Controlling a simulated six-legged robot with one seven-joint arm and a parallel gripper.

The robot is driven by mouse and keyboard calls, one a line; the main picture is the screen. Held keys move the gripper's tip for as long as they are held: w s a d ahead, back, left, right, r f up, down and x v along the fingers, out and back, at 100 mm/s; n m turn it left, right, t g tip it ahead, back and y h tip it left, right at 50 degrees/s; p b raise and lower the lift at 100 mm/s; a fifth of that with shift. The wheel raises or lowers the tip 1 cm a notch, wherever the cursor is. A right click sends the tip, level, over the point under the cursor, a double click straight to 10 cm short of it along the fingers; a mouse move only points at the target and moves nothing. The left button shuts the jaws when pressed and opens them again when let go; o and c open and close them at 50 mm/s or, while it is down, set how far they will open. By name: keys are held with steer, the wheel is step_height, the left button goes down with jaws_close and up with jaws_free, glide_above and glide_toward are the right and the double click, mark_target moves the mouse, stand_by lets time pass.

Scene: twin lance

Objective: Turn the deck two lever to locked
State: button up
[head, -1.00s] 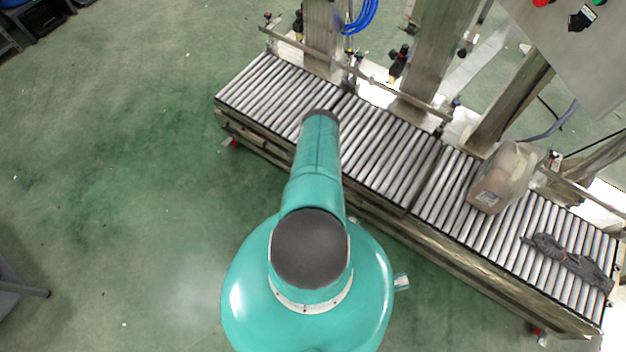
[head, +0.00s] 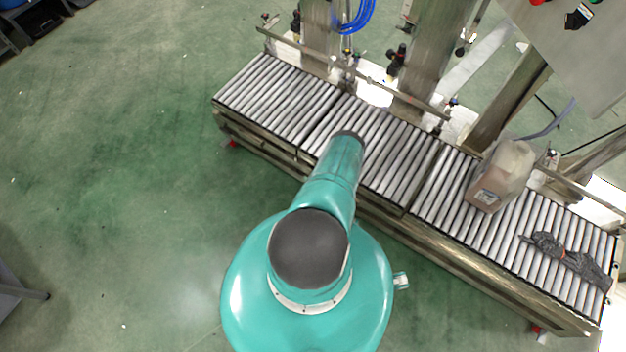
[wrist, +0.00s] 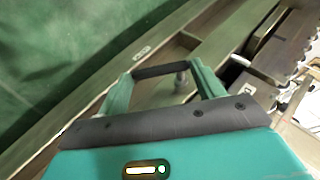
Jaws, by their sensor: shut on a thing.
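My gripper (wrist: 166,72) shows in the wrist view, with its two teal fingers reaching to the side frame of the roller conveyor (wrist: 110,78). A dark bar spans between the finger ends, and the jaws are shut there. A short grey post (wrist: 181,80), seemingly part of the deck two lever, shows just under this bar. The fingers hide most of the lever, and I cannot read its position. In the head view my arm hides the gripper and the lever.
The roller conveyor (head: 270,95) runs diagonally across the head view. A cloudy jug (head: 500,178) and a dark crumpled item (head: 567,258) lie on its right part. Steel posts and a control panel (head: 575,60) stand behind.

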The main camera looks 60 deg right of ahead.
steer(key=o, duration=1)
steer(key=shift+r, duration=0.1)
steer(key=v, duration=1.3)
steer(key=shift+s+a+r, duration=0.15)
steer(key=shift+s+a, duration=0.05)
steer(key=shift+s, duration=0.05)
